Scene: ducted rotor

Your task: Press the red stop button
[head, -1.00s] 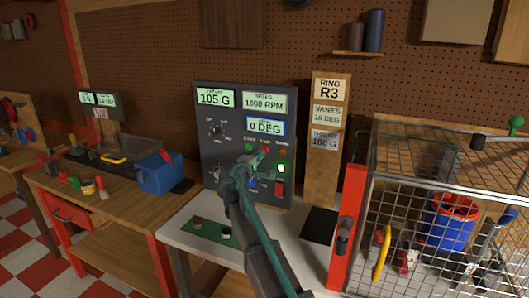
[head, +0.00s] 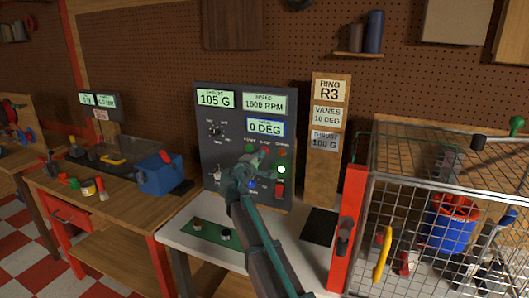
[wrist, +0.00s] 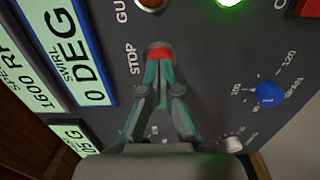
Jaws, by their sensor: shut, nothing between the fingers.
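The red stop button (wrist: 158,47) shows in the wrist view beside the word STOP on the dark control panel (wrist: 205,60). My gripper (wrist: 159,60) is shut and empty, with its joined fingertips over the lower part of the button. They look very close to it; I cannot tell whether they touch or press it. In the head view my gripper (head: 264,153) is in front of the panel (head: 226,130), and the button is mostly hidden behind it. The panel displays read 105 G, 1600 RPM and 0 DEG.
A green light (head: 281,169) glows right of my gripper, above a red switch (head: 279,189). A blue knob (wrist: 269,94) is also near. A white table (head: 180,234) holds a green strip (head: 207,230). A wire cage (head: 400,220) stands at the right, behind a red post (head: 347,215).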

